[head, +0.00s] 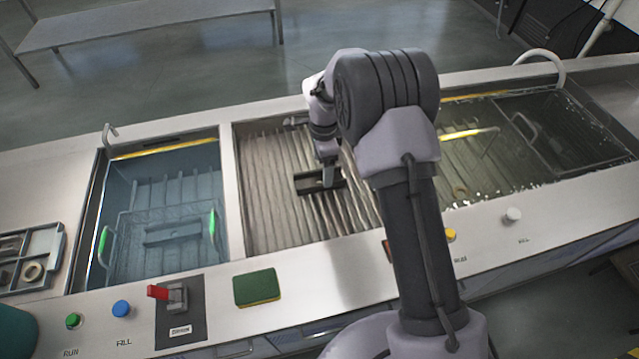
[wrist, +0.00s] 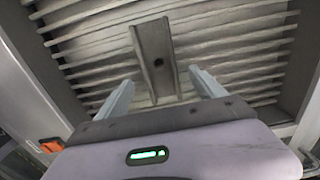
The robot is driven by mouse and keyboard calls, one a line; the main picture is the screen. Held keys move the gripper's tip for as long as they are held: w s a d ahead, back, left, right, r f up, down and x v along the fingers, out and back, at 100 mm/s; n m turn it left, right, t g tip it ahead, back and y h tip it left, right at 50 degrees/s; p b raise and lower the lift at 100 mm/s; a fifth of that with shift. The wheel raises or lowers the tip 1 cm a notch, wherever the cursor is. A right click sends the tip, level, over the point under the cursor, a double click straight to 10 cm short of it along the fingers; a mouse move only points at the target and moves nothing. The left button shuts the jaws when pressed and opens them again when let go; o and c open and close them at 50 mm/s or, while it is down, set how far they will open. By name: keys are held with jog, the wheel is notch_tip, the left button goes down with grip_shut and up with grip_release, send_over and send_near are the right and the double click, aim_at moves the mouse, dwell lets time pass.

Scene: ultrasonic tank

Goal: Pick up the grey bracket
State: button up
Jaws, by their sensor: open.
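The grey bracket (head: 305,185) lies on the ribbed floor of the middle tank (head: 262,190) in the head view. In the wrist view the bracket (wrist: 152,50) is a long channel with raised edges and a small dark hole, pointing away from me. My gripper (wrist: 160,86) is open, with one finger on each side of the bracket's near end and a gap to both. In the head view my gripper (head: 328,178) reaches down into the tank at the bracket and hides part of it. I cannot tell the height between fingertips and bracket.
The left tank (head: 165,152) holds liquid and a wire basket (head: 150,262) with green handles. The right tank has another basket (head: 560,130). Metal walls surround the middle tank. A green sponge (head: 257,287), a red lever (head: 158,292) and a parts tray (head: 42,245) sit along the counter.

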aim_at(320, 177)
jog(key=f+b, duration=0.1)
jog(key=f, duration=0.1)
jog(key=a+f+b, duration=0.1)
jog(key=f, duration=0.2)
jog(key=shift+f, duration=0.1)
jog(key=shift+s, duration=0.1)
jog(key=shift+c, duration=0.7)
grip_shut()
